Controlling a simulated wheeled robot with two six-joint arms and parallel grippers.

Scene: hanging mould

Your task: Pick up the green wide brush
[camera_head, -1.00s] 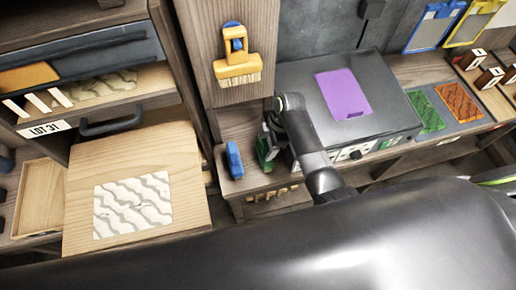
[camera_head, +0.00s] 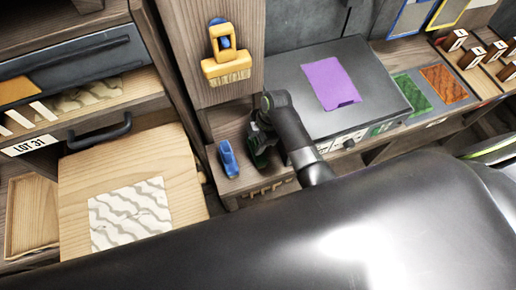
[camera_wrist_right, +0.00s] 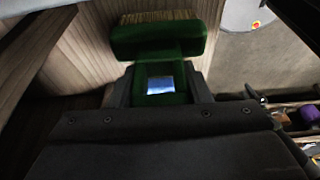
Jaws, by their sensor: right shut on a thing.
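The green wide brush (camera_wrist_right: 160,42) fills the upper middle of the right wrist view, with a wide green head, a pale bristle edge and a narrower handle part between my fingers. My right gripper (camera_wrist_right: 160,88) is shut on that handle part. In the head view my right gripper (camera_head: 258,133) is dark and small, and the green brush (camera_head: 262,158) shows only partly below it, beside a blue brush (camera_head: 228,158). I cannot tell whether the green brush touches the shelf. My left gripper is not in view.
A grey box (camera_head: 290,75) with a purple sheet (camera_head: 331,83) stands right of the gripper. An open drawer with handle (camera_head: 100,132) and a wooden board (camera_head: 75,180) lie to the left.

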